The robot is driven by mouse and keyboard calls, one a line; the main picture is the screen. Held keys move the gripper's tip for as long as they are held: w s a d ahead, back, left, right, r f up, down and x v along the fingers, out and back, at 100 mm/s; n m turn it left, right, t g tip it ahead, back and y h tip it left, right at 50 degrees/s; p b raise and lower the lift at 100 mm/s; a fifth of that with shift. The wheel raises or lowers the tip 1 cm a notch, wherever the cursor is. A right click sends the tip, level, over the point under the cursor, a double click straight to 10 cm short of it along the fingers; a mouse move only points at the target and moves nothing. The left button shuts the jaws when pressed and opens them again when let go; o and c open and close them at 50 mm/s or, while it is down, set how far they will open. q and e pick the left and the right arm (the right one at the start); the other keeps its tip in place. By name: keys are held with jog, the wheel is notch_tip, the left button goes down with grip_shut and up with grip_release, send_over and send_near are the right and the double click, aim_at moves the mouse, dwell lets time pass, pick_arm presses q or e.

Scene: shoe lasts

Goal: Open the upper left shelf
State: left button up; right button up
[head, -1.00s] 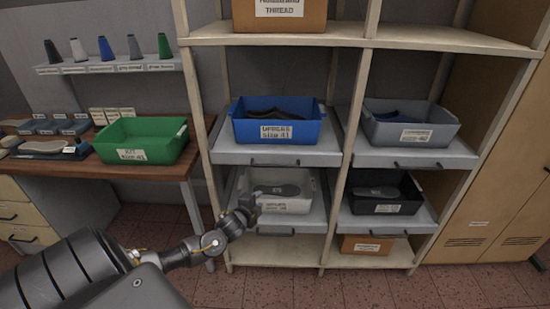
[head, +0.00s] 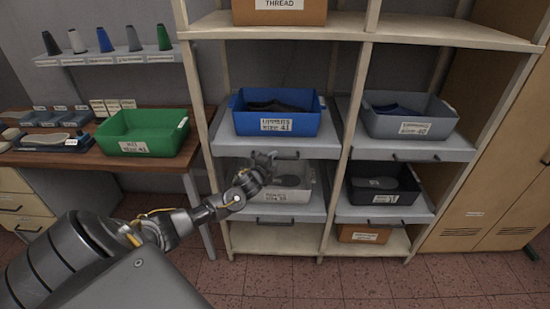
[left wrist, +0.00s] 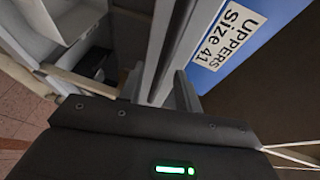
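The upper left shelf (head: 226,139) is a grey pull-out tray holding a blue bin (head: 277,112) labelled uppers, size 41. The bin's label also shows close up in the left wrist view (left wrist: 224,36). The shelf's front handle, at mid-front, is largely hidden by my left gripper (head: 264,157). The gripper is just in front of the shelf's front edge, with its fingers apart around the handle's place. In the left wrist view the fingers (left wrist: 158,92) stand apart near the grey shelf edge. Whether they touch the handle I cannot tell. My right gripper is not in view.
Below is a lower left shelf with a white bin (head: 297,190), partly behind my arm. To the right are a grey bin (head: 410,116) and a black bin (head: 383,185). Wooden posts (head: 345,150) frame the shelves. A green bin (head: 142,133) stands on the left table.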

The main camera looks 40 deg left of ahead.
pick_arm(q)
jog(key=shift+x, duration=1.05)
grip_shut()
